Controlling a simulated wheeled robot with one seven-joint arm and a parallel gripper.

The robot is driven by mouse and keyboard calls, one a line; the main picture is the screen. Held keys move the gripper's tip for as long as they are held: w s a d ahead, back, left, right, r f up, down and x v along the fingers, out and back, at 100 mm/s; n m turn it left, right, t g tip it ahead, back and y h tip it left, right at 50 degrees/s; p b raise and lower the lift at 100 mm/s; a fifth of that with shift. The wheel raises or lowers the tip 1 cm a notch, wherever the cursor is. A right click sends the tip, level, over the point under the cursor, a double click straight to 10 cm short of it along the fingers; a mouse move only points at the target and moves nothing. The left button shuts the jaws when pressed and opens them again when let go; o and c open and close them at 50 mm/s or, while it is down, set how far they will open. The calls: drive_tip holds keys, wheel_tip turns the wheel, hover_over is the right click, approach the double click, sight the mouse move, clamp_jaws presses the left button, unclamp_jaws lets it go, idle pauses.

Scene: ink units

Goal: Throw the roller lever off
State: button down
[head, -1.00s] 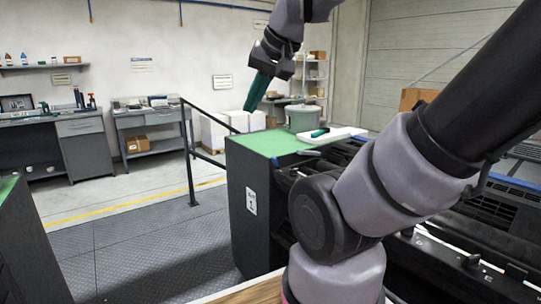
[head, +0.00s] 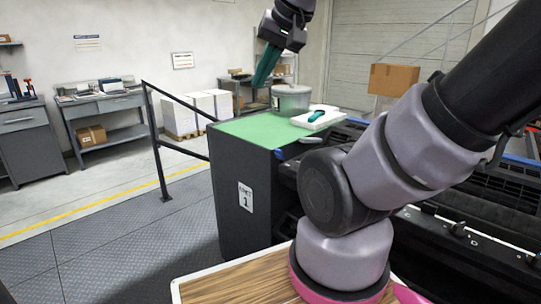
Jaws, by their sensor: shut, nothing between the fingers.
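My gripper (head: 262,72) is at the top centre of the head view, with teal fingers pointing down and left. It is shut and empty, held in the air above the green top of the dark cabinet (head: 228,185) labelled unit 1. A small grey lever-like piece (head: 311,140) sticks out at the cabinet's right edge, close to my arm. I cannot tell whether it is the roller lever, nor which way it is set. My gripper is well apart from it. My arm hides much of the machine to its right.
A grey pot (head: 291,103) and a white tray (head: 328,112) with a teal item stand at the back of the green top. A black railing (head: 160,150) stands left of the cabinet. The plated floor (head: 120,225) in front is clear.

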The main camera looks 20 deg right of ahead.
drive_tip(key=w+d+f+n+g+h, duration=0.1)
drive_tip(key=w+f+n+h, duration=0.6)
drive_tip(key=w+f+n, duration=0.4)
drive_tip(key=w+d+f+n+g+h, duration=0.1)
drive_tip(key=w+f+n+h, duration=0.6)
drive_tip(key=w+f+n, duration=0.4)
wheel_tip(320, 180, down, 8)
drive_tip(key=n, duration=0.4)
drive_tip(key=shift+w+d+g+h, duration=0.15)
drive_tip(key=shift+d+g+h, duration=0.1)
drive_tip(key=shift+g+h, duration=0.05)
